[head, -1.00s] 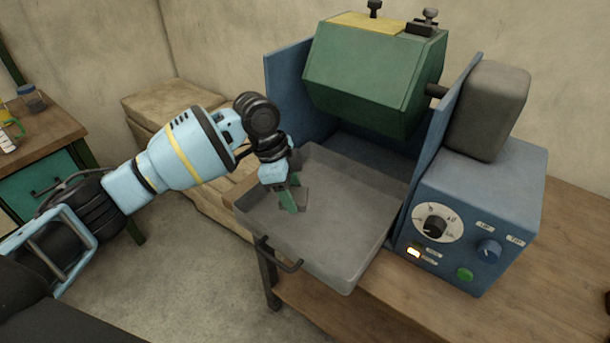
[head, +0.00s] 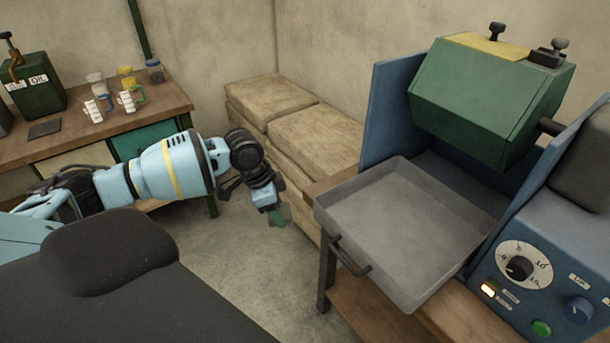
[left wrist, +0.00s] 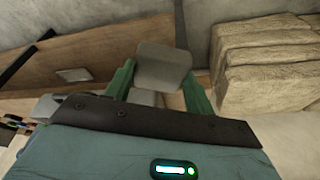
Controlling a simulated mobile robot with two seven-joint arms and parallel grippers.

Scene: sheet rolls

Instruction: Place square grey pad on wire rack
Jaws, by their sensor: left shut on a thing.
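My left gripper (head: 277,214) is left of the grey machine tray, above the floor, with its fingers pointing down. In the left wrist view the green fingers (left wrist: 158,88) are shut on a square grey pad (left wrist: 163,66). The pad is lifted clear of any surface. In the head view it is mostly hidden by the fingers and hard to make out. I cannot identify a wire rack in these frames. My right gripper is not in view.
The grey tray (head: 405,232) juts from a blue and green machine (head: 490,95) at right. Stacked beige blocks (head: 315,130) line the wall. Open floor lies between.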

